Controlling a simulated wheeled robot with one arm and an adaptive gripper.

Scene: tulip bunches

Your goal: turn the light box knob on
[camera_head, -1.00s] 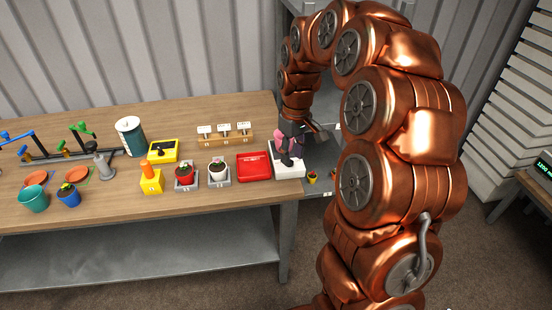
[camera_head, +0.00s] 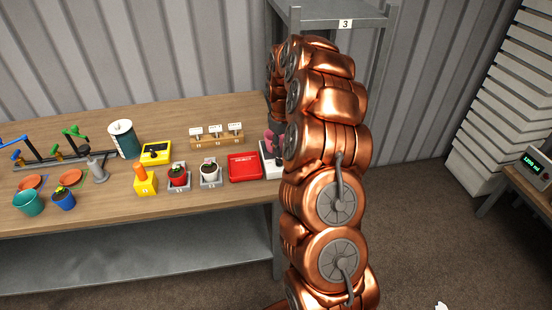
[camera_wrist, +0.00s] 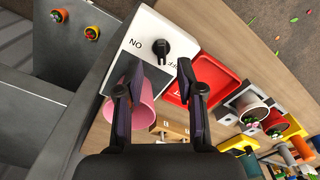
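The white light box (camera_wrist: 145,22) sits at the table's right end, beside the red tray. Its black knob (camera_wrist: 160,47) shows in the wrist view, with "ON" to its left and a partly hidden "OFF" below right. I cannot tell which setting the knob is at. My gripper (camera_wrist: 160,65) is open, its two dark fingers apart, with tips just below the knob in the picture; nothing is between the tips. A pink pot (camera_wrist: 143,108) lies partly behind the left finger. In the head view, my arm hides most of the light box (camera_head: 271,171) and the gripper.
The red tray (camera_wrist: 208,82) is close right of the box. Potted plants in grey holders, a yellow box (camera_head: 156,153) and a labelled wooden rack (camera_head: 217,140) stand further along the wooden table (camera_head: 105,207).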

